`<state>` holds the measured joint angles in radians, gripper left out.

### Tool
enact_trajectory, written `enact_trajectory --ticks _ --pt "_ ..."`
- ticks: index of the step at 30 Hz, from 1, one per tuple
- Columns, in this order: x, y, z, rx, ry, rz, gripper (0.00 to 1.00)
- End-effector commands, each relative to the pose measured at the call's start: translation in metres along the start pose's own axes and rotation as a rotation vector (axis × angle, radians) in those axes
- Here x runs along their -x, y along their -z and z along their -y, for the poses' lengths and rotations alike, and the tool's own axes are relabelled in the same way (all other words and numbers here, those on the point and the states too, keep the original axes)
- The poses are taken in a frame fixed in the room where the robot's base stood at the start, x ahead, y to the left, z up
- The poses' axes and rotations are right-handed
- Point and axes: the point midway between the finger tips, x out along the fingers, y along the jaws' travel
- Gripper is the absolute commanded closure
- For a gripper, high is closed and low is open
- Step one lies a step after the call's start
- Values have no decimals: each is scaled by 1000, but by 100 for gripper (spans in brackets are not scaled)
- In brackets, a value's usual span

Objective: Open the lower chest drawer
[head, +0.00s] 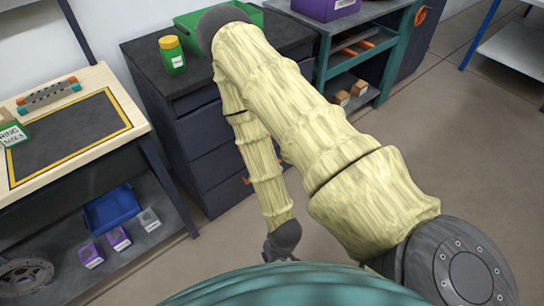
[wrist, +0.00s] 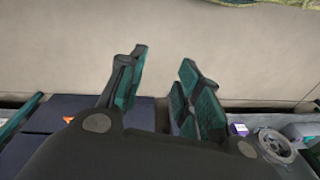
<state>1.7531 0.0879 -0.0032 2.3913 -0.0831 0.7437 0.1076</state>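The dark blue drawer chest (head: 205,140) stands at centre left in the head view, its drawer fronts stacked one above another. The lower drawer front (head: 228,183) looks shut, and an orange handle (head: 248,181) shows partly beside my arm. In the wrist view the chest (wrist: 45,113) is at the lower left, with a bit of orange handle (wrist: 69,120) on it. My gripper (wrist: 164,62) is open and empty, its teal-padded fingers apart over bare floor. It is clear of the chest. In the head view its fingers are mostly hidden below my arm.
A yellow-lidded green jar (head: 173,55) and a green bin (head: 190,22) stand on the chest top. A workbench (head: 130,115) with a lower shelf holding a blue bin (head: 112,207) is at left. A teal-framed rack (head: 385,45) stands right of the chest. Floor at right is clear.

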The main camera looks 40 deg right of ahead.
Motion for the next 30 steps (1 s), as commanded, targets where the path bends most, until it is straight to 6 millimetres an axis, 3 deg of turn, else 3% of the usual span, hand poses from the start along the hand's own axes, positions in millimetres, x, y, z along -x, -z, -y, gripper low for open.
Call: enact_trajectory --ticks 1,3,12,20,30 --pt "-30 15 -2 -34 22 -37 66" --pt "-54 38 -3 -86 58 -92 66" --pt "-137 139 -17 -295 233 -308 66" --pt "-191 219 -44 -454 405 -467 66" --pt "-242 306 -98 -618 655 -629 66"
